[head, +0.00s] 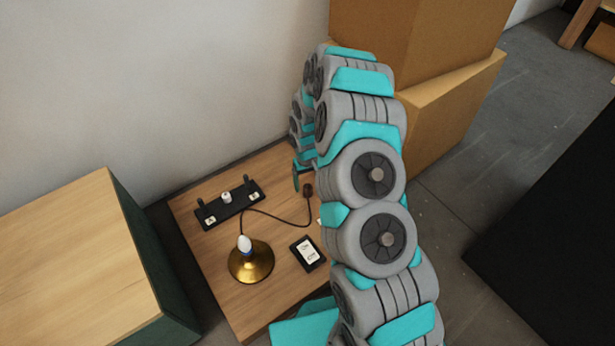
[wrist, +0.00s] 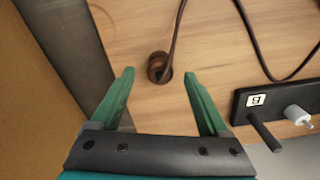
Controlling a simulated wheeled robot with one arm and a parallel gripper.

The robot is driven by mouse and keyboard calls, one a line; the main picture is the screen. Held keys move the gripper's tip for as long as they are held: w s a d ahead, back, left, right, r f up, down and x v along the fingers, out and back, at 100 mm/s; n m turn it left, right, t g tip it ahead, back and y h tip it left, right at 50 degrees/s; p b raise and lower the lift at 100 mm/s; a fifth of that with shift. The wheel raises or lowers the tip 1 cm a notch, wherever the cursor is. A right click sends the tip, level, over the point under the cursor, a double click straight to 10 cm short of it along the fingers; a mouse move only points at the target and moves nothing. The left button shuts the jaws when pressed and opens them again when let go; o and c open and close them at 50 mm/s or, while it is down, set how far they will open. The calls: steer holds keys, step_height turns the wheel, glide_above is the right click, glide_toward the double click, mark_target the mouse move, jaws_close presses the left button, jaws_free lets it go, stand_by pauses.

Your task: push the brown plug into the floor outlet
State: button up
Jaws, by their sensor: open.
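The brown plug (head: 308,190) lies on the wooden board near its far right side. In the wrist view the plug (wrist: 158,68) is a round dark brown piece with its cord running upward. My gripper (wrist: 160,74) is open, its green fingertips on either side of the plug with gaps to both. I cannot tell its height above the board. In the head view one green finger shows left of the plug; my arm hides the rest. A black box with a white face (head: 307,252) lies near the board's right side; I cannot tell whether it is the floor outlet.
A black strip (head: 214,213) with posts, labels and a white piece lies toward the wall. A brass lamp base (head: 250,265) stands in front, the cord leading toward it. Cardboard boxes (head: 445,110) stand to the right and a cabinet (head: 75,260) to the left.

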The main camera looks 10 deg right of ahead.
mark_target(308, 186)
step_height(308, 186, down, 3)
steer(key=shift+f, duration=0.15)
jaws_close()
stand_by(0.7)
steer(key=shift+r+p, duration=0.55)
steer(key=shift+r, duration=2.15)
steer(key=shift+s+d+b, duration=0.15)
steer(key=shift+s+d, duration=0.75)
steer(key=shift+s, duration=1.3)
steer(key=shift+s+d+b, duration=0.15)
steer(key=shift+s+d, duration=0.75)
steer(key=shift+s, duration=1.25)
steer(key=shift+s+d+b, duration=0.15)
steer(key=shift+s+d, duration=0.75)
steer(key=shift+s, duration=1.3)
